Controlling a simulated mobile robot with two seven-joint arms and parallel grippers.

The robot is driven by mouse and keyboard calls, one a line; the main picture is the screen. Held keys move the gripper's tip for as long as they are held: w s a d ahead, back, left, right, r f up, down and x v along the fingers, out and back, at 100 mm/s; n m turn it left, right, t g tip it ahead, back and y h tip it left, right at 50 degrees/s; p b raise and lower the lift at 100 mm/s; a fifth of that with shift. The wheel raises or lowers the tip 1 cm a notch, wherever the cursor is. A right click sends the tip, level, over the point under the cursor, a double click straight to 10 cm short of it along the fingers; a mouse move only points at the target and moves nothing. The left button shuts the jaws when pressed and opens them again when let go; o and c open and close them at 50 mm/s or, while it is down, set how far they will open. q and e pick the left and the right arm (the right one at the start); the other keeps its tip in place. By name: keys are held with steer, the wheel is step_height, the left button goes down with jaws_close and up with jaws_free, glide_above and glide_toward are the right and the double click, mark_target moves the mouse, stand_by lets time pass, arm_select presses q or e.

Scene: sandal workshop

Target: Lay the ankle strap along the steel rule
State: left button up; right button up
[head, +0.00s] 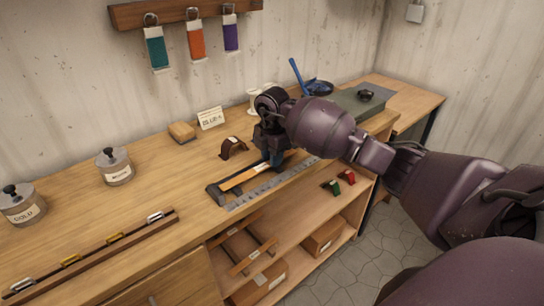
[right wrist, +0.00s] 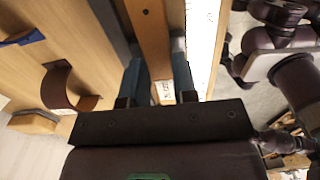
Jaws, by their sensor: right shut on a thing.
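The ankle strap (head: 243,178) is a tan strip lying lengthwise beside the steel rule (head: 268,187), between it and a dark bar (head: 215,193). My right gripper (head: 274,158) points down over the far part of the strap and is shut on it. In the right wrist view the blue fingers (right wrist: 157,85) stand either side of the strap (right wrist: 152,35), which runs roughly parallel to the bright rule (right wrist: 204,40). A small pale patch shows on the strap between the fingers. Whether the strap rests fully on the bench cannot be told. My left gripper is not in view.
A brown curved leather piece (head: 233,147) stands behind the strap, near a tan block (head: 182,132) and a small sign (head: 210,118). Green and red pieces (head: 338,184) sit on the shelf in front. A long rack (head: 92,256) lies at left; bench between is clear.

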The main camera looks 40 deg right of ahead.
steer(key=shift+f, duration=0.5)
steer(key=o, duration=0.9)
step_height(320, 180, up, 13)
steer(key=p, duration=0.1)
stand_by(0.3)
